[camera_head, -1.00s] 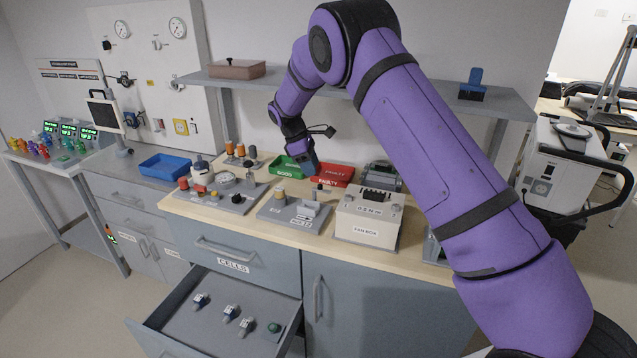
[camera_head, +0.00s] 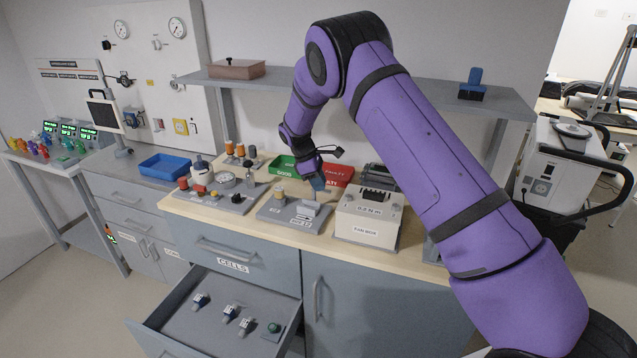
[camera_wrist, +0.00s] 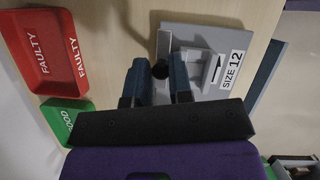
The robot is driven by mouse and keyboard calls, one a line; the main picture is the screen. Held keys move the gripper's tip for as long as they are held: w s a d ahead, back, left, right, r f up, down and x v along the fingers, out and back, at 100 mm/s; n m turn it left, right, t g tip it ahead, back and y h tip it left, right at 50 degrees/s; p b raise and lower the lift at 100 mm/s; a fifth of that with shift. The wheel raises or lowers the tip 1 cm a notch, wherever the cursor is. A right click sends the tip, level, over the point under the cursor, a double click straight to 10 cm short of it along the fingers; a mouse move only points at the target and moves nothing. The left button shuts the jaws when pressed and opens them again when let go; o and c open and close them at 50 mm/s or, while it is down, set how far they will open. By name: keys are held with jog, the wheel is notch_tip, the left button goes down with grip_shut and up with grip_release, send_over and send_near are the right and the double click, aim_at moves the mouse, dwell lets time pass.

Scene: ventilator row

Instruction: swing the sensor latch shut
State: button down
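A grey plate (camera_wrist: 240,40) labelled SIZE 12 lies on the bench; it also shows in the head view (camera_head: 270,212). It carries a pale raised holder (camera_wrist: 212,68), and beside it a light bar (camera_wrist: 164,45) with a black knob (camera_wrist: 160,70) at its end, which looks like the sensor latch. My gripper (camera_wrist: 160,82) is over this plate, its two blue fingers apart on either side of the knob. I cannot tell if either finger touches it. In the head view my gripper (camera_head: 318,184) hides part of the latch.
Right of the plate stands a fan box (camera_head: 368,222). Behind are a green GOOD tray (camera_head: 284,167) and a red FAULTY tray (camera_head: 338,174). Left is another fixture plate (camera_head: 215,200). Below, a drawer (camera_head: 190,325) stands open. A shelf (camera_head: 420,92) runs above the bench.

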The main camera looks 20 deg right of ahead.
jog(key=shift+a+m, duration=0.25)
jog(key=shift+m, duration=0.15)
dwell(0.8)
jog(key=m, duration=0.1)
jog(key=m+g, duration=0.1)
jog(key=m+y, duration=0.1)
jog(key=shift+s+a+m, duration=0.2)
jog(key=shift+a+m, duration=0.05)
jog(key=shift+m, duration=0.15)
jog(key=m, duration=0.2)
jog(key=m+g+y, duration=0.1)
jog(key=shift+s+a, duration=0.1)
jog(key=shift+a, duration=0.15)
jog(key=shift+a+m+g+y, duration=0.15)
jog(key=shift+m+y, duration=0.15)
jog(key=shift+m, duration=0.5)
jog(key=shift+a+m+g+y, duration=0.15)
jog(key=shift+m+y, duration=0.15)
jog(key=shift+m, duration=0.5)
jog(key=shift+m+y, duration=0.3)
jog(key=shift+m, duration=0.6)
jog(key=shift+w+a+m+y, duration=0.1)
jog(key=shift+m+y, duration=0.25)
jog(key=shift+m, duration=0.55)
jog(key=shift+w+a+m+y, duration=0.1)
jog(key=shift+m+y, duration=0.25)
jog(key=shift+m, duration=0.55)
jog(key=c, duration=1.1)
grip_release()
jog(key=shift+o, duration=0.2)
